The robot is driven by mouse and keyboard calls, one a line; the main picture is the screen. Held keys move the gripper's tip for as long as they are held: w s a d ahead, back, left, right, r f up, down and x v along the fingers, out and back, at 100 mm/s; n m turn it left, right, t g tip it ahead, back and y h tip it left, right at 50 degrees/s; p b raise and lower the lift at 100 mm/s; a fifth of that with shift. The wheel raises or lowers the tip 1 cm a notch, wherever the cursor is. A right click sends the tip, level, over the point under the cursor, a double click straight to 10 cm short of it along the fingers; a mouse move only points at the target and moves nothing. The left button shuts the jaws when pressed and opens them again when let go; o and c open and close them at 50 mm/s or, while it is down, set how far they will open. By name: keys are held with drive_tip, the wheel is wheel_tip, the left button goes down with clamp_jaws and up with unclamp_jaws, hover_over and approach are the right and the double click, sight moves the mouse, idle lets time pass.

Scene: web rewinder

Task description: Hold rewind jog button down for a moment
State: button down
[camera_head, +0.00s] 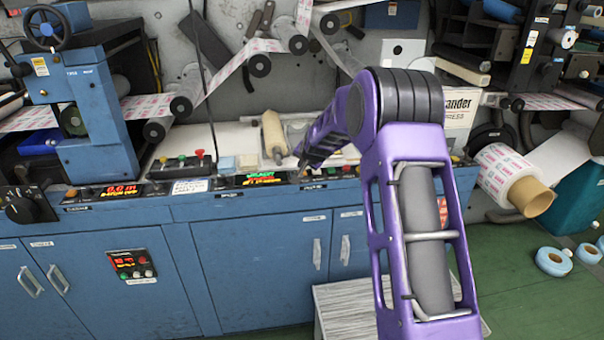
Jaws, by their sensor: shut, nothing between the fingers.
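My purple arm reaches from the lower right to the top of the blue machine console (250,205). My gripper (300,171) is a small dark shape at the far end of the arm, shut and empty, low over the console's front strip. It is just right of a lit green and red display (262,179). Whether it touches anything there cannot be told. A button row with red, green and yellow caps (181,161) sits further left. The labels are too small to read, so I cannot pick out the rewind jog button; my gripper or arm may hide it.
A tan roller (274,134) lies on the console just behind my gripper. A blue press frame (95,110) stands at left, with a red display (123,190) below it. A printed roll (505,172) juts out at right. A grey step (345,305) stands before the cabinets.

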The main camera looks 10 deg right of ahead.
drive_tip(key=shift+f+b, duration=0.5)
drive_tip(key=shift+f, duration=0.1)
idle(1.6)
idle(1.5)
drive_tip(key=shift+r+p, duration=0.45)
drive_tip(key=shift+r, duration=0.55)
drive_tip(key=shift+r+p, duration=1.4)
drive_tip(key=shift+r, duration=1.15)
